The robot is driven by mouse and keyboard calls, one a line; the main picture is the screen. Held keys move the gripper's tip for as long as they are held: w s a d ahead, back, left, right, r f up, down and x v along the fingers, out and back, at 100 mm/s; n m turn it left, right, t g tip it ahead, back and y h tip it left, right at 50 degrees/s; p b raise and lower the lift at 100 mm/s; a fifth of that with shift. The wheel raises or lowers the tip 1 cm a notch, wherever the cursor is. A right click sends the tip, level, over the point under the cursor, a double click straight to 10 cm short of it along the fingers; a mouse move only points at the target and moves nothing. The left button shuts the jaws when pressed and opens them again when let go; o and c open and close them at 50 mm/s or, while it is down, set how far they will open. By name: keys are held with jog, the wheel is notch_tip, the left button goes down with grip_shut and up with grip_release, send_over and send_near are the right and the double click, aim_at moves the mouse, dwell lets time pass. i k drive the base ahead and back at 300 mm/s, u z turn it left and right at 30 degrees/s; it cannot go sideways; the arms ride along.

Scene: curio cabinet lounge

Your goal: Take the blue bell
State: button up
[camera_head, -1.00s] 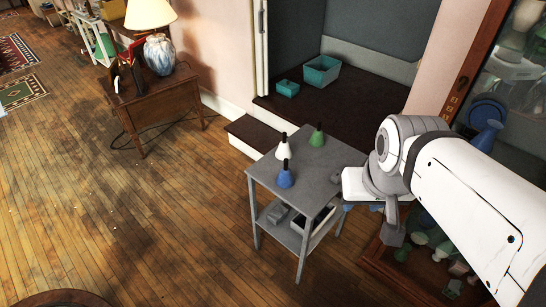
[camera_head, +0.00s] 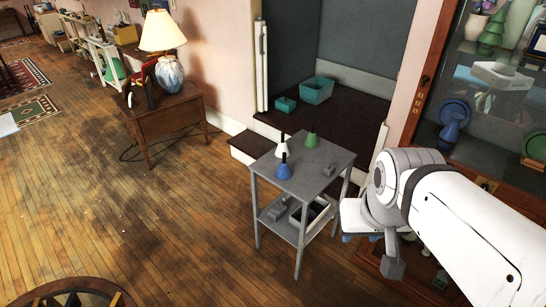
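The blue bell (camera_head: 284,172) stands upright on the grey table (camera_head: 312,187), near its front left part, with a dark handle on top. A white bell (camera_head: 282,149) stands just behind it and a green bell (camera_head: 311,140) stands behind to the right. My arm reaches in from the right edge of the picture. My gripper (camera_head: 352,236) hangs to the right of the table, apart from the bells. Its fingers are small and partly hidden, so I cannot tell if they are open or shut.
The table has a lower shelf holding grey items. Behind it are a dark step and a raised alcove with two teal bins (camera_head: 316,90). A glass cabinet (camera_head: 487,100) stands at the right. A wooden side table (camera_head: 172,115) with a lamp is left.

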aim_at(283, 172)
jog(key=z, duration=0.15)
jog(key=i, duration=0.9)
jog(key=u, duration=0.05)
